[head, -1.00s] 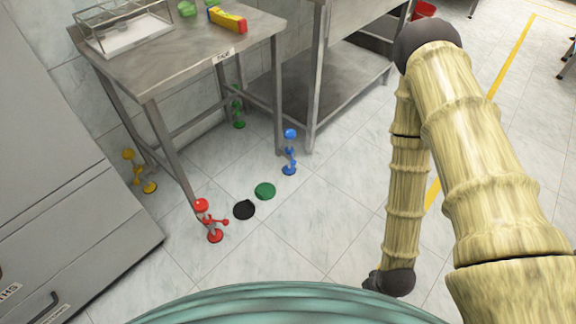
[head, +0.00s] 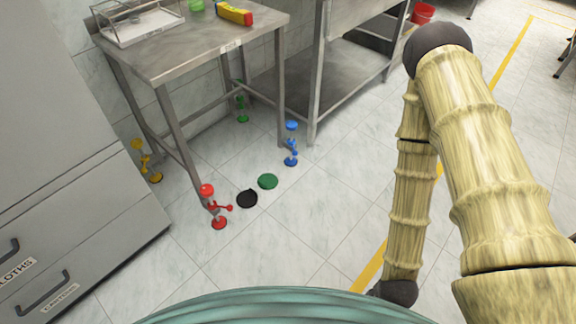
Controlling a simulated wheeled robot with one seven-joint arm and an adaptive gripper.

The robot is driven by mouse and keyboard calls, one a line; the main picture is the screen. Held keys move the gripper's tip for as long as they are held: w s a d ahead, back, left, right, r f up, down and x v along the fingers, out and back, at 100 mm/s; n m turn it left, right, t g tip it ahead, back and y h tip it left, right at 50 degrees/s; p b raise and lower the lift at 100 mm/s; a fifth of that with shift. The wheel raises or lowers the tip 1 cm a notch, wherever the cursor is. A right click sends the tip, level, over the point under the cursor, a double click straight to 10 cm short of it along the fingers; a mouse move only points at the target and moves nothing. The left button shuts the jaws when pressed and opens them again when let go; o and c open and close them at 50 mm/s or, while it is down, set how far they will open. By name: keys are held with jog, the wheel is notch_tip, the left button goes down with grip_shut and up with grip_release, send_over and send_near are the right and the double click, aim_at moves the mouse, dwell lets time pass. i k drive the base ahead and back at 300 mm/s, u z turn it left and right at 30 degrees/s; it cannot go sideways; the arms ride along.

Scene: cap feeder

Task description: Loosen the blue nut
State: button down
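The blue foot assembly (head: 291,160) stands on the floor at the right front leg of the small steel table (head: 160,58). It has a blue top disc, a small blue nut-like part with a tab (head: 291,145) in the middle and a round blue base. The blue parts are small, so I cannot tell how tight the nut is. My arm comes down the right side of the head view, and its lower end goes out of sight near the bottom. My gripper is not in view, and nothing touches the blue parts.
Similar red (head: 218,222), yellow (head: 154,177) and green (head: 242,118) feet stand at the other legs. A black disc (head: 246,198) and a green disc (head: 268,181) lie on the floor. A grey drawer cabinet (head: 70,235) stands left. Floor right of the blue foot is clear.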

aim_at(294, 153)
jog(key=k, duration=0.25)
jog(key=u, duration=1.1)
jog(key=i, duration=0.7)
jog(key=z, duration=0.2)
